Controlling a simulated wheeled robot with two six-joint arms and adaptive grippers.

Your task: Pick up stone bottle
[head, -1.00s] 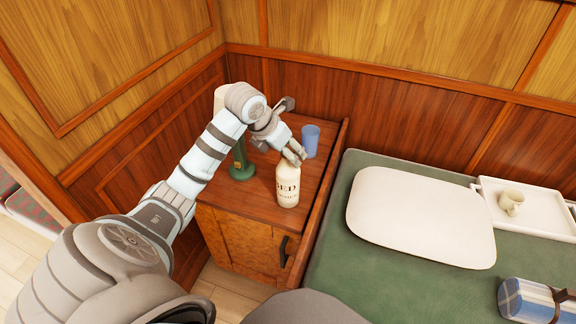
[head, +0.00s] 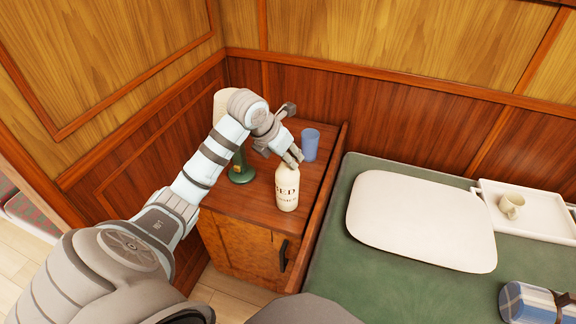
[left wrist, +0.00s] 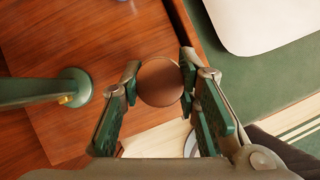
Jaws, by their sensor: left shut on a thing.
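The stone bottle (head: 286,190) is cream with dark lettering and stands upright at the front right of the small wooden cabinet. My left gripper (head: 292,158) comes down from behind and is shut on the bottle's upper part. In the left wrist view, the bottle's round top (left wrist: 160,82) looks brown and sits between the two green-padded fingers (left wrist: 158,88). I cannot tell whether the bottle's base touches the cabinet top. My right gripper is not in view.
A blue cup (head: 310,143) stands behind the bottle. A green-based lamp (head: 241,172) stands to its left, partly behind my arm. On the right are a green bed (head: 340,265), a white pillow (head: 420,220), a white tray (head: 545,210) with a mug (head: 511,206), and a rolled plaid blanket (head: 530,301).

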